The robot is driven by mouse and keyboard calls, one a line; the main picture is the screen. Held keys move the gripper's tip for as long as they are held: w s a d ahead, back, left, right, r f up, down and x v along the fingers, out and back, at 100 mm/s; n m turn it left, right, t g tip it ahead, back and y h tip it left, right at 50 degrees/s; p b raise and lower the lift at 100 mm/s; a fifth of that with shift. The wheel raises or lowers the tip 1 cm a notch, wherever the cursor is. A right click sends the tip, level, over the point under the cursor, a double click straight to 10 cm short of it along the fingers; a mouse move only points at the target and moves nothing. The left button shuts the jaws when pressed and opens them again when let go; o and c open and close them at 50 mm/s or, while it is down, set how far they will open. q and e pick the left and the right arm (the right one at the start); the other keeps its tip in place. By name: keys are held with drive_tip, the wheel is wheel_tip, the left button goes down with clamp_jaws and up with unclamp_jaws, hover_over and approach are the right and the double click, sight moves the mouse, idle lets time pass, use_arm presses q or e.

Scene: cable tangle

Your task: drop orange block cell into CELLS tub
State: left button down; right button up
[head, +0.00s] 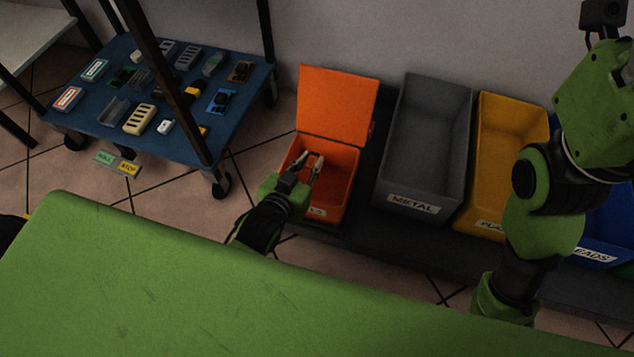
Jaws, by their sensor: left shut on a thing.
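The orange tub (347,190) stands on the floor-level dark shelf with its orange lid (336,104) tipped up open at the back. Its front label is mostly hidden by my left gripper and arm; only a last letter or so shows. My left gripper (312,163) is over the tub's opening, with its fingers shut on the orange block cell. The cell is small and hard to make out against the orange inside of the tub. My right arm shows at the right, but its gripper is out of sight.
To the right stand a grey METAL tub (413,202), a yellow tub (489,215) and a blue tub (602,248) partly behind my right arm. A blue cart (90,120) with several small parts stands at the left. A green surface (180,280) fills the front.

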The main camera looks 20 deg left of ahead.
use_arm(q)
drive_tip(key=c, duration=1.8)
unclamp_jaws()
drive_tip(key=v, duration=1.2)
